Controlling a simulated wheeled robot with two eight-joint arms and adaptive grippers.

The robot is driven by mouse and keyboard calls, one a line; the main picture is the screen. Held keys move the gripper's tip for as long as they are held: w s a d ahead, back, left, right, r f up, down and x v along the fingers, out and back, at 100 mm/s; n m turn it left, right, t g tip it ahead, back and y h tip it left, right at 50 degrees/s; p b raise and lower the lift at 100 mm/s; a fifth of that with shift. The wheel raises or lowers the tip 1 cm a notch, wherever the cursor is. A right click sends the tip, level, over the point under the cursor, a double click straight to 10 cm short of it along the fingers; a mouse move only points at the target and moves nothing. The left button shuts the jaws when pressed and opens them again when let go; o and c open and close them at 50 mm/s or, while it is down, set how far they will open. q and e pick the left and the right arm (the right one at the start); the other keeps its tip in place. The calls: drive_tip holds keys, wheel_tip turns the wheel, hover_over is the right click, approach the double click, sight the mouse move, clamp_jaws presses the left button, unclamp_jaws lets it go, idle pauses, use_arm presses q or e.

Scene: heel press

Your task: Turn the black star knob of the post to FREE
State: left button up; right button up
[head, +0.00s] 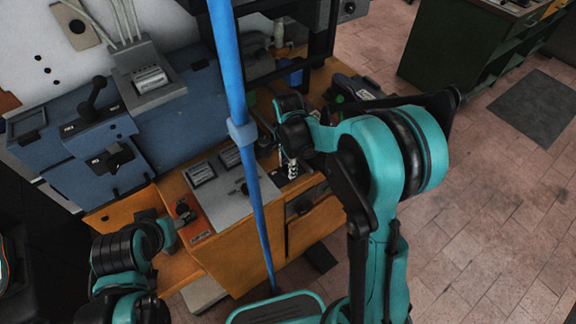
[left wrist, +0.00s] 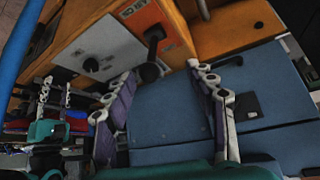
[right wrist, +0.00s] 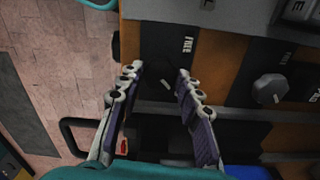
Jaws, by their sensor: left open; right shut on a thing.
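My right gripper (right wrist: 157,72) is closed in on a black knob (right wrist: 158,68) on a dark plate, with a white FREE label beside it. My left gripper (left wrist: 165,74) is open and empty in front of a blue panel (left wrist: 180,137).
A blue pole (head: 239,95) crosses the head view in front of the orange bench (head: 230,262). A red plate (left wrist: 176,40) with a black lever (left wrist: 152,48) is near my left gripper. A black handle bar (right wrist: 72,128) lies left of my right fingers. Tiled floor is free at right.

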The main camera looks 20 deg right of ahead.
drive_tip(key=shift+n, duration=0.5)
drive_tip(key=n, duration=1.3)
drive_tip(key=shift+n, duration=1.9)
drive_tip(key=o, duration=1.2)
drive_tip(key=shift+c, duration=0.2)
